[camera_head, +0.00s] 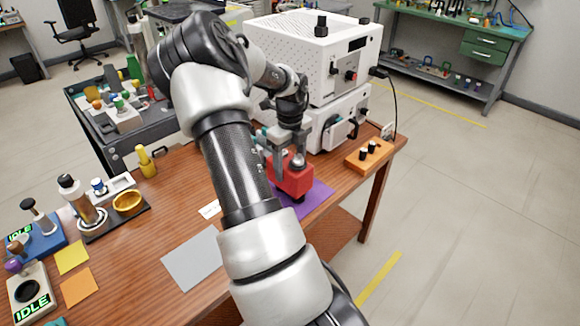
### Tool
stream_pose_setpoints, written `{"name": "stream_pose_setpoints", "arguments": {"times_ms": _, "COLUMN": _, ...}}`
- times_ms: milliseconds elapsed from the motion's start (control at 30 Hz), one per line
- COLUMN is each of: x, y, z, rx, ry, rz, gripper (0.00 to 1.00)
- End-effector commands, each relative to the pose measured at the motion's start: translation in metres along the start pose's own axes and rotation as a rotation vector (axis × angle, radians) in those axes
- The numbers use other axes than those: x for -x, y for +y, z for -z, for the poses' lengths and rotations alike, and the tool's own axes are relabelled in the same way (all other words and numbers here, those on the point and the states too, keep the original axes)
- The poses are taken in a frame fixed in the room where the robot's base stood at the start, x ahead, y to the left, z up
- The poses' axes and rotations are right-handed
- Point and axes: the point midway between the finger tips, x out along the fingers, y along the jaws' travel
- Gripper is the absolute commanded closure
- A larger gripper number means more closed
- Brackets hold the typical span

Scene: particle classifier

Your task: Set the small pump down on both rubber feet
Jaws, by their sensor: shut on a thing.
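A red blocky body, which I take to be the small pump (293,178), is at the right part of the wooden table. My gripper (287,163) points down and is shut on its top. The pump is over or on a purple mat (318,196); I cannot tell whether it touches it. A dark stub shows under its right side. An orange block (381,157) with two black cylinders (368,150), possibly the rubber feet, lies to the right, apart from the pump. My arm hides part of the table left of the pump.
A white perforated machine (310,55) stands behind the pump, with a black cable hanging at its right. A grey sheet (194,260) lies on the table (150,285). A dark cart (150,125) is behind.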

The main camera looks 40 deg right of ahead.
Motion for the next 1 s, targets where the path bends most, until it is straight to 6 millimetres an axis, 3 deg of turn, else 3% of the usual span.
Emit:
{"name": "stream_pose_setpoints", "arguments": {"times_ms": 367, "x": -0.002, "y": -0.001, "z": -0.001, "rx": 0.0, "ry": -0.002, "rz": 0.002, "gripper": 0.9}}
{"name": "stream_pose_setpoints", "arguments": {"times_ms": 400, "x": -0.003, "y": 0.0, "z": 0.0, "rx": 0.0, "ry": -0.001, "rz": 0.001, "gripper": 0.32}}
{"name": "stream_pose_setpoints", "arguments": {"times_ms": 467, "x": -0.003, "y": 0.0, "z": 0.0, "rx": 0.0, "ry": -0.001, "rz": 0.001, "gripper": 0.22}}
{"name": "stream_pose_setpoints", "arguments": {"times_ms": 800, "x": 0.0, "y": -0.001, "z": 0.0, "rx": 0.0, "ry": -0.001, "rz": 0.002, "gripper": 0.2}}
{"name": "stream_pose_setpoints", "arguments": {"times_ms": 1000, "x": 0.028, "y": -0.001, "z": -0.001, "rx": 0.0, "ry": -0.004, "rz": 0.004, "gripper": 0.2}}
